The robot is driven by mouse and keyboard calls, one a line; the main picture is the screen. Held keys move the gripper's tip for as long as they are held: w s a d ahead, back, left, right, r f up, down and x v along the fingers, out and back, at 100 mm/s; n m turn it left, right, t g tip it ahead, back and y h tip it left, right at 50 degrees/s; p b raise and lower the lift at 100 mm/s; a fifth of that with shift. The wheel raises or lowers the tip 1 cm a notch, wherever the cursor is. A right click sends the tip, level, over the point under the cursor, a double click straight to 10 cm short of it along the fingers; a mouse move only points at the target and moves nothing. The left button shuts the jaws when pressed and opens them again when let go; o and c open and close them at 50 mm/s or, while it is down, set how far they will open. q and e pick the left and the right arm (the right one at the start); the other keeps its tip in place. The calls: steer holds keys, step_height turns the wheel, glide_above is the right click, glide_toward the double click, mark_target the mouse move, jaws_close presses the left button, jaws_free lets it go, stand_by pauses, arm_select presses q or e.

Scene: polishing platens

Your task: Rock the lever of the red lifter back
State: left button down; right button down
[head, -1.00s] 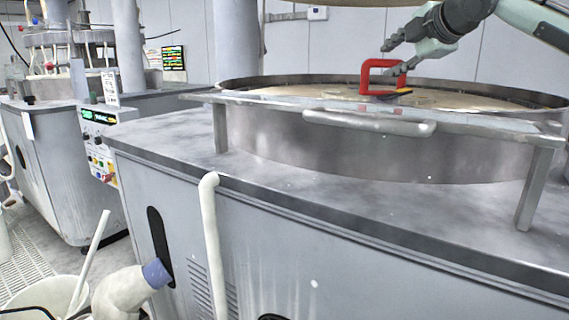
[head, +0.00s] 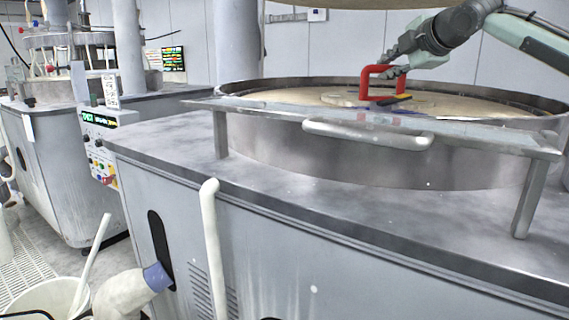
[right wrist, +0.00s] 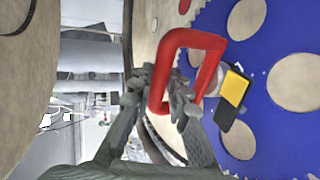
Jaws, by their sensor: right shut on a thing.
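The red lifter (head: 366,80) stands on the round platen (head: 300,96) inside the steel rim, its red frame upright. In the right wrist view its red handle loop (right wrist: 211,42) is close to the camera, with a black and yellow lever (right wrist: 233,92) on its right side. My right gripper (head: 392,64) reaches in from the upper right. In the right wrist view my right gripper (right wrist: 160,85) is shut on the side of the red handle, its fingers wrapping around it. My left gripper is not in view.
A clear shield plate with a bar handle (head: 368,134) runs along the front of the steel tub (head: 300,150). A blue carrier (right wrist: 285,130) with round holes lies under the lifter. A second machine (head: 70,170) stands at left.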

steer(key=shift+r, duration=0.25)
steer(key=shift+r+p, duration=0.95)
steer(key=shift+r, duration=0.2)
step_height(320, 180, up, 4)
steer(key=r, duration=0.1)
glide_above(385, 97)
steer(key=shift+f, duration=0.25)
stand_by(0.5)
steer(key=shift+s, duration=0.15)
steer(key=s+a+b, duration=0.1)
steer(key=s+a, duration=0.2)
steer(key=s, duration=0.7)
steer(key=s+a+b, duration=0.1)
steer(key=s+a, duration=0.1)
steer(key=s, duration=0.8)
steer(key=s+a+b, duration=0.2)
steer(key=s+a, duration=0.1)
steer(key=s, duration=0.7)
steer(key=shift+s+a, duration=0.3)
steer(key=shift+s, duration=0.1)
stand_by(3.2)
